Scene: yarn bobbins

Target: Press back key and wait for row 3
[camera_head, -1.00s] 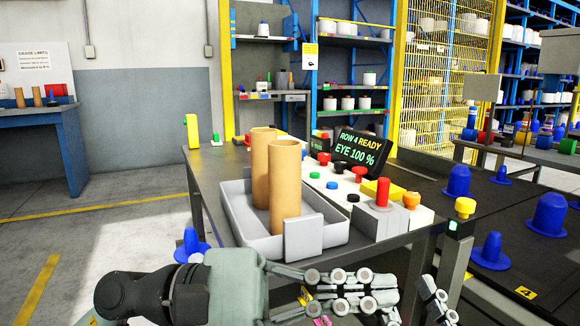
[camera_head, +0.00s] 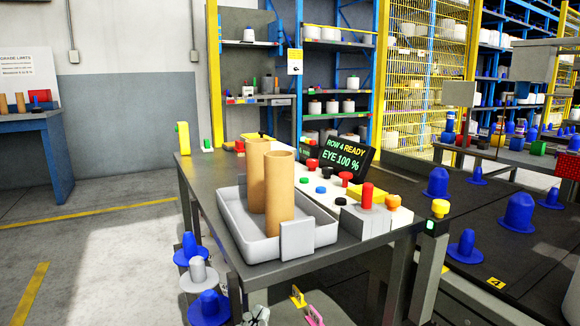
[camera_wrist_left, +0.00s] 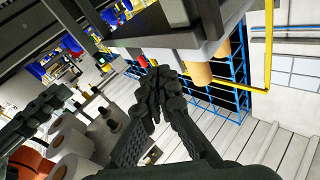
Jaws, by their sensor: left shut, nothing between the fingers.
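The control panel (camera_head: 403,214) on the table carries red, black, green and blue buttons (camera_head: 321,190); none has a readable label, so I cannot tell which is the back key. The screen (camera_head: 343,157) behind them reads "ROW 4 READY" and "EYE 100 %". My left gripper (camera_head: 258,316) shows only as a small grey part at the bottom edge of the head view, below the table front and apart from the buttons. In the left wrist view my left gripper (camera_wrist_left: 152,88) has its dark fingers together and empty. I cannot identify my right gripper.
A grey tray (camera_head: 245,246) with two tan tubes (camera_head: 280,185) stands left of the panel. Blue cones (camera_head: 208,307) stand low at the table's left. A dark conveyor (camera_head: 530,265) with blue bobbins (camera_head: 519,213) lies at right. The floor at left is clear.

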